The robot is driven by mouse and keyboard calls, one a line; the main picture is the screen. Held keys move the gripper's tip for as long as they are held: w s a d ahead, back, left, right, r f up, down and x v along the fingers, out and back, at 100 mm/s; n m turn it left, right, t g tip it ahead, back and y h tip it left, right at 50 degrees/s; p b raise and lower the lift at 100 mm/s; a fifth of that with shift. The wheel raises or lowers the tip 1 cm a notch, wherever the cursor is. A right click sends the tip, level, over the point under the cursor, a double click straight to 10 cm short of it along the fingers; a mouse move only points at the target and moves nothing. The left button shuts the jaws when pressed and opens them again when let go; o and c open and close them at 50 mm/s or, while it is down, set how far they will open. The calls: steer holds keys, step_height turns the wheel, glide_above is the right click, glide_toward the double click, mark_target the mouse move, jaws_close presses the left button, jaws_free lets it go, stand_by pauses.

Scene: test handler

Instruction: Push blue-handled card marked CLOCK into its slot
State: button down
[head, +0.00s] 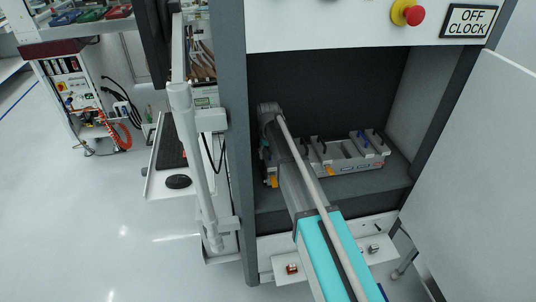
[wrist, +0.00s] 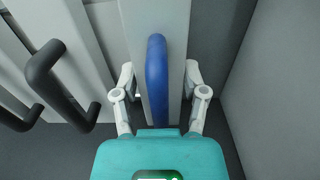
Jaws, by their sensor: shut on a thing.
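In the wrist view, a blue handle (wrist: 156,90) stands on the front of a pale grey card (wrist: 178,25). My gripper (wrist: 158,72) has one finger on each side of this handle and is shut on it. No CLOCK marking is legible on the card in this view. In the head view my arm reaches into the dark bay, and my gripper cannot be made out there. A row of grey cards (head: 350,150) with dark and blue handles sits on the bay's shelf, partly hidden by my arm.
Black-handled cards (wrist: 62,85) stand close to the left of the held one in the wrist view. A grey wall (wrist: 275,90) rises to the right. The bay has a grey left post (head: 232,130). A sign reading OFF CLOCK (head: 467,21) is above.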

steer(key=shift+c, duration=0.2)
jaws_free()
steer(key=shift+r+p, duration=0.2)
steer(key=shift+p, duration=0.1)
step_height(320, 180, up, 8)
steer(key=p, duration=0.8)
steer(key=shift+r, duration=0.1)
stand_by(1.2)
steer(key=s+d+m, duration=0.3)
steer(key=s+d, duration=2)
steer(key=s, duration=0.3)
steer(key=shift+s+a, duration=0.1)
